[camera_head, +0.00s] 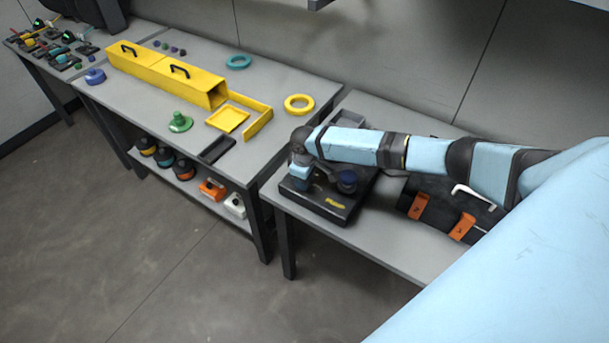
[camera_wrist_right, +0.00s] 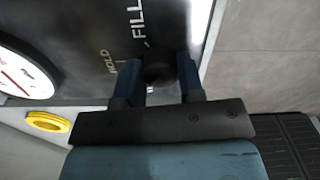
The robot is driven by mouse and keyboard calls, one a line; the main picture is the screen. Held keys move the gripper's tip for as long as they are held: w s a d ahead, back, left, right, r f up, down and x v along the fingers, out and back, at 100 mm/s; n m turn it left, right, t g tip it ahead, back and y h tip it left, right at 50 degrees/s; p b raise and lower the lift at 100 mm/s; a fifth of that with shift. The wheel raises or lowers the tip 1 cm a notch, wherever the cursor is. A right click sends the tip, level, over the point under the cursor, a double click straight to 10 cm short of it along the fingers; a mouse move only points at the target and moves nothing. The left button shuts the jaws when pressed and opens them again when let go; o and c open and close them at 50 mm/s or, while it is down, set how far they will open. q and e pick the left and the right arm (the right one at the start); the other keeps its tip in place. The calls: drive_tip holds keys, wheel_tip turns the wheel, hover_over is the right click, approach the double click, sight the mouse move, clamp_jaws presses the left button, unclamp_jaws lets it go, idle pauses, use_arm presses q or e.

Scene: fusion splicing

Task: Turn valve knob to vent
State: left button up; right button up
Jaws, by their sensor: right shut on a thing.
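The valve panel (camera_head: 328,207) is a black unit lying on the grey table on the right in the head view. In the right wrist view its dark face (camera_wrist_right: 80,30) carries the words HOLD and FILL. The dark valve knob (camera_wrist_right: 158,66) sits between the two blue fingers of my right gripper (camera_wrist_right: 158,77), which is shut on it. The knob's pointer cannot be made out, and no VENT label shows. In the head view my right gripper (camera_head: 302,178) reaches down onto the panel, its fingertips largely hidden. My left gripper is not in view.
A white gauge (camera_wrist_right: 22,75) with red marks is at the left in the wrist view. The other table holds a yellow box (camera_head: 165,73), yellow ring (camera_head: 299,104) and green piece (camera_head: 180,123).

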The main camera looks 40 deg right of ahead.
drive_tip(key=shift+n, duration=1.3)
drive_tip(key=shift+n+p, duration=0.3)
drive_tip(key=o, duration=0.9)
wheel_tip(320, 180, up, 14)
drive_tip(key=shift+f+b, duration=0.1)
drive_tip(key=shift+b, duration=0.45)
